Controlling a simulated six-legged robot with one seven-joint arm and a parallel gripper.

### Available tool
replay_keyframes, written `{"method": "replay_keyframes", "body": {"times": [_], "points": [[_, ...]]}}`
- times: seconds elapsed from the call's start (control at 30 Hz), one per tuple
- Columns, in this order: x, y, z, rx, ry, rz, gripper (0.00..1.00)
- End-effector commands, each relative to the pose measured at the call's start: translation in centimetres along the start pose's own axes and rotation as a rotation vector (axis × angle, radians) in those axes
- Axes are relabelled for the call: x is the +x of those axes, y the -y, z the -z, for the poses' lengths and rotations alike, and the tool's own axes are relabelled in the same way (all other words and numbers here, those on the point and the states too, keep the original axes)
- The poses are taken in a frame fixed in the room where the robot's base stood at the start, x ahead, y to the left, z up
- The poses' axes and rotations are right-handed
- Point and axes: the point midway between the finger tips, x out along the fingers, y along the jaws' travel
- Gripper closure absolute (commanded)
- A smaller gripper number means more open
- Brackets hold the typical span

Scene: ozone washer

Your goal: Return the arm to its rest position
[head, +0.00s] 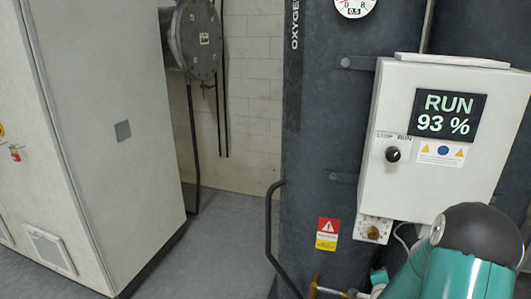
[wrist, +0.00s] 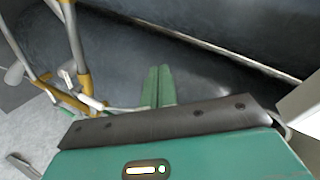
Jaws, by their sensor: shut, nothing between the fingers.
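My gripper (wrist: 158,75) shows in the wrist view as two green fingers pressed together, with nothing between them. Dark tank surface lies beyond the fingertips. In the head view my teal arm, with a black rounded joint cover, rises at the lower right in front of the lower right part of the white control box (head: 375,190). My gripper's fingers cannot be made out in the head view. The box display (head: 446,114) reads "RUN 93 %". A black knob (head: 393,154) sits below a STOP/RUN label.
A dark tank (head: 320,130) marked OXYGEN stands behind the box, with a black bent pipe (head: 269,235) at its left. A large pale cabinet (head: 110,110) stands left; grey floor (head: 220,240) between is clear.

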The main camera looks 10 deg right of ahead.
Motion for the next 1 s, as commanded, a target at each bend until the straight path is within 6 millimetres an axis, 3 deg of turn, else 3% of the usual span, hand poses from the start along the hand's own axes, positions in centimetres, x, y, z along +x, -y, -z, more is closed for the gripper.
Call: {"method": "replay_keyframes", "body": {"times": [0.03,0.2,0.37,0.5,0.7,1.0], "points": [[-0.7,2.5,-0.7,-0.063,0.036,0.001,1.00],[-3.8,8.1,-3.3,-0.271,0.161,-0.033,1.00],[-8.1,12.6,-5.5,-0.464,0.271,-0.055,1.00],[-12.7,15.7,-7.2,-0.629,0.367,-0.064,1.00],[-20.2,18.8,-9.0,-0.855,0.500,-0.063,1.00],[-32.9,19.9,-10.0,-1.177,0.712,-0.024,1.00]]}}
